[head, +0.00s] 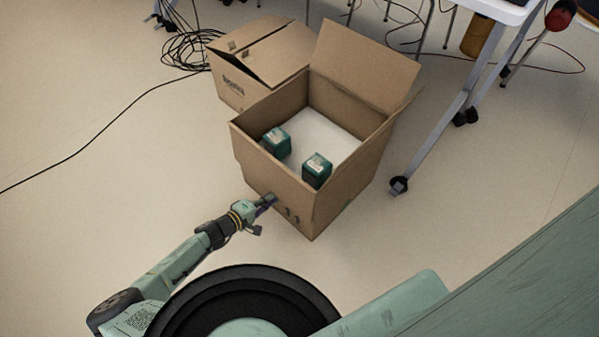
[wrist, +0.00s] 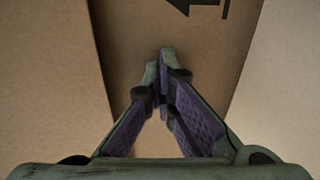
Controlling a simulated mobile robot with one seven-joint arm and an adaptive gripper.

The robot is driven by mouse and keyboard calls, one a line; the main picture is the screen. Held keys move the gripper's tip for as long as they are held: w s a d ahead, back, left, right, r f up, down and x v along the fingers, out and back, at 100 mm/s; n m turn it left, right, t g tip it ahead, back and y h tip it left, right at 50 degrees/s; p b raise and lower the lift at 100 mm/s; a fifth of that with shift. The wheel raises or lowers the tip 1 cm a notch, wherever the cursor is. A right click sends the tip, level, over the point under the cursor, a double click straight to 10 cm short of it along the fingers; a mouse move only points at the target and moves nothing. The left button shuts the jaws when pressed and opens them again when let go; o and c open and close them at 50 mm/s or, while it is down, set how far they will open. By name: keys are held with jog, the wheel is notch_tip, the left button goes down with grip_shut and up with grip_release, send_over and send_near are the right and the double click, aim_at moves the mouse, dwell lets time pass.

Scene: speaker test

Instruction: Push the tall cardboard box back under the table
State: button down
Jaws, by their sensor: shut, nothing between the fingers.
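The tall cardboard box (head: 336,205) stands upright and open on the floor in the middle of the head view, one flap raised at its back. Two green-topped items (head: 317,168) are inside it. My gripper (head: 270,201) is at the near left face of the box, low down. In the wrist view my gripper (wrist: 163,58) is shut and empty, its fingertips close in front of brown cardboard (wrist: 130,30) with a black printed arrow. I cannot tell whether the tips touch it. The table (head: 510,10) shows only by its edge and legs at upper right.
A second, lower cardboard box (head: 238,85) stands directly behind and left of the tall one. A castered table leg (head: 440,135) is close to the box's right. Black cables (head: 185,50) lie coiled at upper left. The floor at left is mostly clear.

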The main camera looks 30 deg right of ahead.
jog(key=w+d+b, duration=0.2)
jog(key=d, duration=0.5)
jog(key=w+d+b, duration=0.2)
jog(key=w+d, duration=0.1)
jog(key=d, duration=0.4)
dwell(0.9)
jog(key=shift+d, duration=0.1)
jog(key=s+a+p, duration=0.2)
jog(key=a, duration=0.5)
jog(key=shift+s+a, duration=0.35)
dwell(0.5)
